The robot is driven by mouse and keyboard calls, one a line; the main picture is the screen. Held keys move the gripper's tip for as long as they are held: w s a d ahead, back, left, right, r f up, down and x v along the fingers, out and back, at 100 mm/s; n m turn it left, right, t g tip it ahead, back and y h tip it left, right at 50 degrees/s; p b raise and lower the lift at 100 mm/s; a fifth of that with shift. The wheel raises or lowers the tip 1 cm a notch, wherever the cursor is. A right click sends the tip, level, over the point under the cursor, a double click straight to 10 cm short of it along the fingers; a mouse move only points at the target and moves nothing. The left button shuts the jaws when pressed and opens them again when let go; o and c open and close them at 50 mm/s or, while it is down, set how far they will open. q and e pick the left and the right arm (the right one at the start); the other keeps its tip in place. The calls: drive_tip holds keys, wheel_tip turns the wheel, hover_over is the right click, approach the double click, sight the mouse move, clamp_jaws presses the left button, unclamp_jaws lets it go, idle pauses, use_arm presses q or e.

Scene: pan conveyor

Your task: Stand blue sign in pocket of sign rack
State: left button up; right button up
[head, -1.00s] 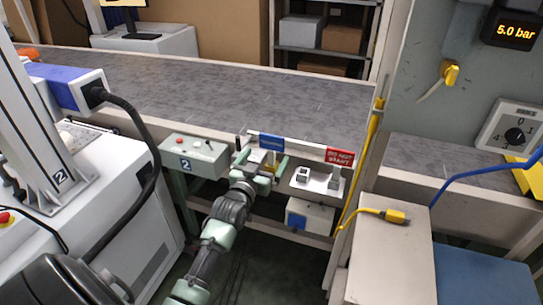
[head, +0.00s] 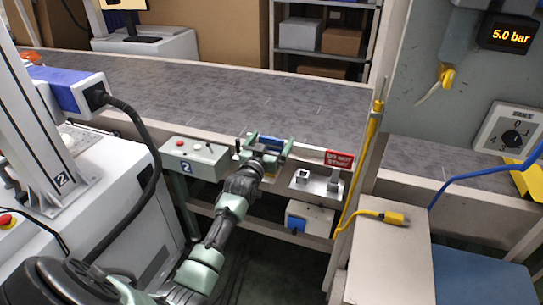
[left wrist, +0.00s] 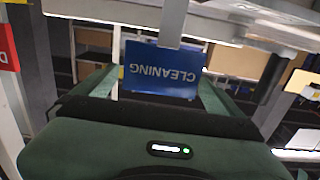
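The blue sign (head: 270,139) stands upright near the conveyor's front edge, left of the sign rack's white pocket blocks, and is partly hidden by my gripper. In the left wrist view the blue sign (left wrist: 165,70) reads "CLEANING" upside down, with a grey stem. My left gripper (head: 264,147) is open, with one finger at either side of the sign; I cannot tell whether they touch it. The sign rack (head: 317,186) has an empty-looking pocket block on its left and a red sign (head: 338,160) standing on its right. My right gripper is out of view.
A grey control box (head: 195,158) stands left of the gripper. The conveyor (head: 200,95) runs behind. A yellow pole (head: 371,130) and a cabinet (head: 385,255) with a yellow-plugged cable bound the right side.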

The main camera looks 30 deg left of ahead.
use_arm(q)
drive_tip(key=c, duration=1.8)
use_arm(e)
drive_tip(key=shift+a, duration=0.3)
use_arm(q)
drive_tip(key=shift+r, duration=0.1)
